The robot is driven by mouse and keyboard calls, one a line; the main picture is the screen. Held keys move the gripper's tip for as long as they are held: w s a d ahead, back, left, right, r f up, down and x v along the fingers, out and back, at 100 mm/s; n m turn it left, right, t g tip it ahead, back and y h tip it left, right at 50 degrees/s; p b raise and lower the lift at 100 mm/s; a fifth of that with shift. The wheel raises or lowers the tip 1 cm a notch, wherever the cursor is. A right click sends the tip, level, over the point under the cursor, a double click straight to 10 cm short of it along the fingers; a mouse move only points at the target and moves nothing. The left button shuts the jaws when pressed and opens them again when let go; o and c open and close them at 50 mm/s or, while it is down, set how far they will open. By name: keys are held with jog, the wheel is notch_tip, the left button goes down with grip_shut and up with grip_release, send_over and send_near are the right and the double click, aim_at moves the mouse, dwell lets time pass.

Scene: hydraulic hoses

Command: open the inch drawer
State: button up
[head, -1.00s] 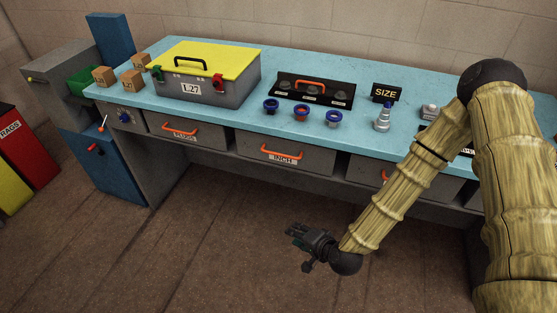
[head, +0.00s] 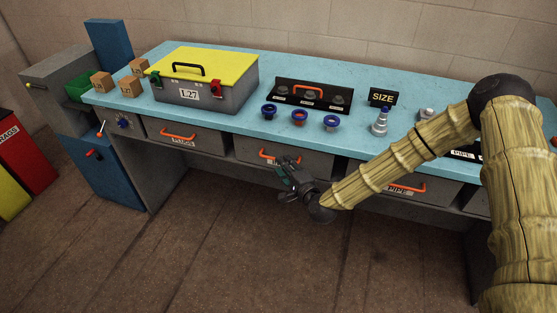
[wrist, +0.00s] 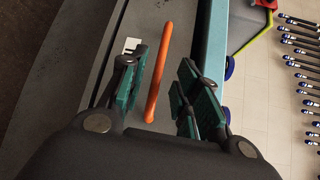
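The inch drawer (head: 312,163) is the grey middle drawer under the blue bench top, and it is shut. Its orange handle (head: 268,156) is partly hidden behind my gripper in the head view. My gripper (head: 285,172) is in front of this drawer at handle height. In the wrist view the orange handle (wrist: 160,72) runs between the two open green-padded fingers of my gripper (wrist: 160,95). Gaps show between the handle and both fingers. The white label (wrist: 130,46) is partly hidden by a finger.
The blue bench top (head: 225,125) overhangs just above the drawers. Another drawer (head: 185,136) is to the left and a pipe drawer (head: 400,185) to the right, below my arm. A toolbox (head: 205,95) and fittings stand on the bench. The floor in front is clear.

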jog(key=shift+p+x, duration=0.3)
jog(key=shift+x, duration=1.6)
grip_shut()
